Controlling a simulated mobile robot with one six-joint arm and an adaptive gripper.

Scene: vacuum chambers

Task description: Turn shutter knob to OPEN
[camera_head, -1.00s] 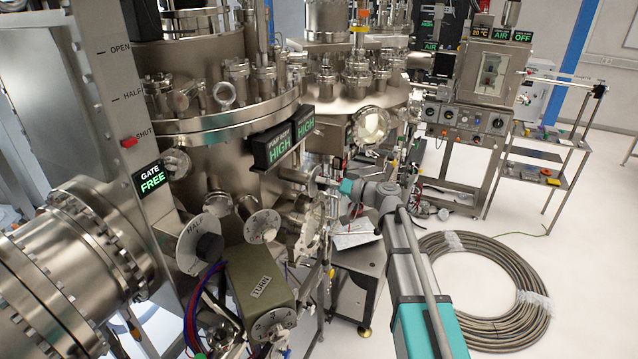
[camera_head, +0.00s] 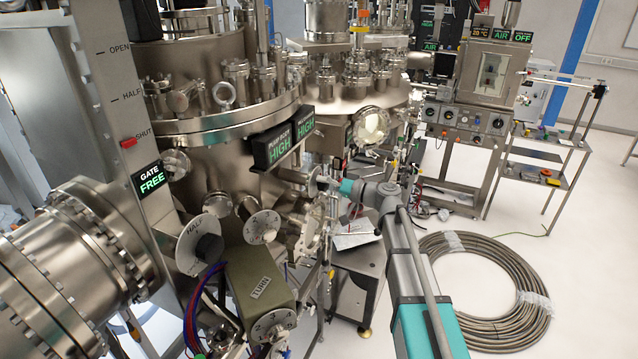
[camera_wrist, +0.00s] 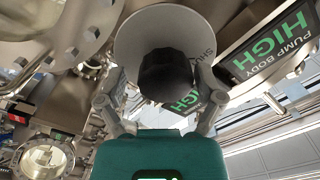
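The shutter knob (camera_wrist: 166,76) is black and sits in front of a pale round dial (camera_wrist: 128,45) in the wrist view. Part of a word starting "SHU" shows on the dial, to the right of the knob. My gripper (camera_wrist: 163,84) is open, with one finger on each side of the knob. I cannot tell whether either finger touches it. In the head view the dial (camera_head: 313,181) is seen nearly edge-on, and my gripper (camera_head: 330,184) reaches it from the right. The knob itself is hard to make out there.
Pump body displays (camera_head: 284,140) reading HIGH are just above and left of my gripper. Two other dial knobs, a HALF-marked one (camera_head: 207,248) and a smaller one (camera_head: 268,234), are to the left. A hose coil (camera_head: 480,290) lies on the floor at right.

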